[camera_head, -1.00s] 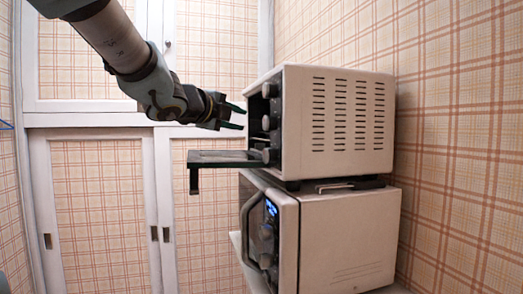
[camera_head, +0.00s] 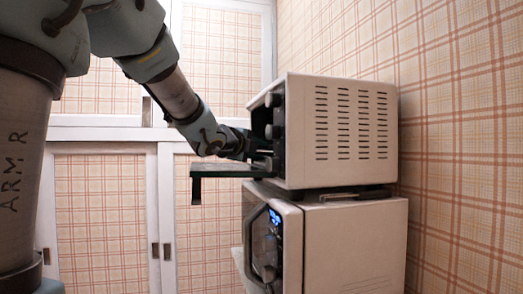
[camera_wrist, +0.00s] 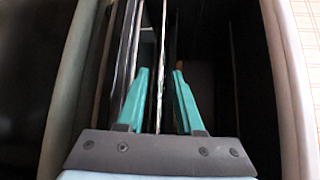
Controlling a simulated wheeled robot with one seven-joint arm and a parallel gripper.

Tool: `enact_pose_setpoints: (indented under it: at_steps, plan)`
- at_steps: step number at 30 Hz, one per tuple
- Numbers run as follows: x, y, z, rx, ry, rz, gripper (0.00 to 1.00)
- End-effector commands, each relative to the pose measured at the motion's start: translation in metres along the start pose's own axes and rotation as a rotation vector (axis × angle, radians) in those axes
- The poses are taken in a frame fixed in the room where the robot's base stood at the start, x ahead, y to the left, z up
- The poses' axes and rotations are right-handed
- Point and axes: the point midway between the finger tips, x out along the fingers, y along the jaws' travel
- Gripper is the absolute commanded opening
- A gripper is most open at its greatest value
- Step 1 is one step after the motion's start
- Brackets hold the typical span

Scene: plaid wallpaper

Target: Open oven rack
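The white toaster oven (camera_head: 340,132) stands with its door (camera_head: 225,170) folded down flat toward the left. My gripper (camera_head: 262,150) is at the oven's open front, just above the door; its fingertips are hidden there in the head view. In the wrist view my gripper (camera_wrist: 160,85) shows two green fingers set apart and pointing into the dark oven cavity. The oven rack (camera_wrist: 161,60) appears as a thin bright edge running between the fingers. It seems apart from both fingers, but contact is hard to judge.
A white microwave (camera_head: 350,245) with a lit blue display stands directly under the oven. Plaid wall (camera_head: 460,150) is close on the right. Sliding cabinet doors (camera_head: 105,205) stand behind. Space left of the open door is free.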

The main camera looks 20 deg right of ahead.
Motion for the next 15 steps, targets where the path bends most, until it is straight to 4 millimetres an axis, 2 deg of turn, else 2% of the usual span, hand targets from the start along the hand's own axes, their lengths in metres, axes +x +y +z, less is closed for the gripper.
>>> enact_pose_setpoints:
  at_steps: [6,14,15]
  plan:
    - [0.015,-0.001,0.0,-0.001,0.0,-0.001,0.36]
    - [0.016,0.0,0.0,-0.001,0.0,-0.001,0.36]
    - [0.016,0.0,0.0,-0.001,0.0,-0.001,0.32]
